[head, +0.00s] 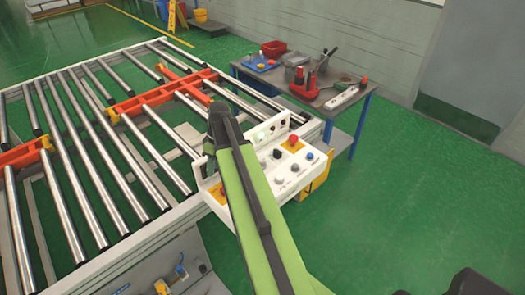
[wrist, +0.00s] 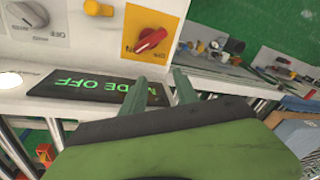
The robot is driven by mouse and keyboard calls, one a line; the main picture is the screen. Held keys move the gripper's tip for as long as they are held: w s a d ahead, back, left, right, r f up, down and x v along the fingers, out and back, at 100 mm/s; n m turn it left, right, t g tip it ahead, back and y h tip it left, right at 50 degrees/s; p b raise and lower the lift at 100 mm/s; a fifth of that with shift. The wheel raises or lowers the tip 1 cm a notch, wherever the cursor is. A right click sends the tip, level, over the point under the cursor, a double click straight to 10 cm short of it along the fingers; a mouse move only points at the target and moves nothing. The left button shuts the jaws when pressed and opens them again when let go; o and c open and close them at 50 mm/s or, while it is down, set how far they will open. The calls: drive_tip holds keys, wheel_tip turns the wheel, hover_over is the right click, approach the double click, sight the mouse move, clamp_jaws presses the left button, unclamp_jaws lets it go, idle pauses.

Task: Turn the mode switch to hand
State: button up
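A white control box (head: 307,178) stands at the conveyor's edge in the head view, partly covered by my arm. In the wrist view its panel shows a grey rotary knob (wrist: 27,14) at the upper left, with "OFF" lettering beside it. A red knob on a yellow plate (wrist: 150,40) is to the right. A black display (wrist: 95,88) below them reads "MODE OFF" in green, upside down. Which knob is the mode switch is not clearly readable. My gripper (wrist: 161,77) is open and empty, its green fingers just below the red knob and over the display's end.
The roller conveyor (head: 100,150) with orange parts fills the left. A workbench (head: 330,112) with tools and a red bin (head: 273,48) stands behind the box. Green floor is clear at right.

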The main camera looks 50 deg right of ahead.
drive_tip(key=s+d+r+n+t+p, duration=0.1)
drive_tip(key=s+d+r+p, duration=0.15)
drive_tip(key=d, duration=0.55)
drive_tip(key=s+d+r+n+p, duration=0.1)
drive_tip(key=s+d+r, duration=0.15)
drive_tip(key=d, duration=0.55)
drive_tip(key=n+t+y+p, duration=0.1)
drive_tip(key=n, duration=0.2)
approach(262, 161)
drive_tip(key=b+x, duration=0.8)
drive_tip(key=b, duration=0.7)
drive_tip(key=shift+f, duration=0.25)
drive_tip(key=shift+w+a+f+b, duration=0.2)
drive_tip(key=shift+f+b, duration=0.2)
drive_tip(key=shift+b, duration=0.25)
drive_tip(key=shift+r, duration=0.1)
drive_tip(key=shift+c, duration=0.3)
clamp_jaws()
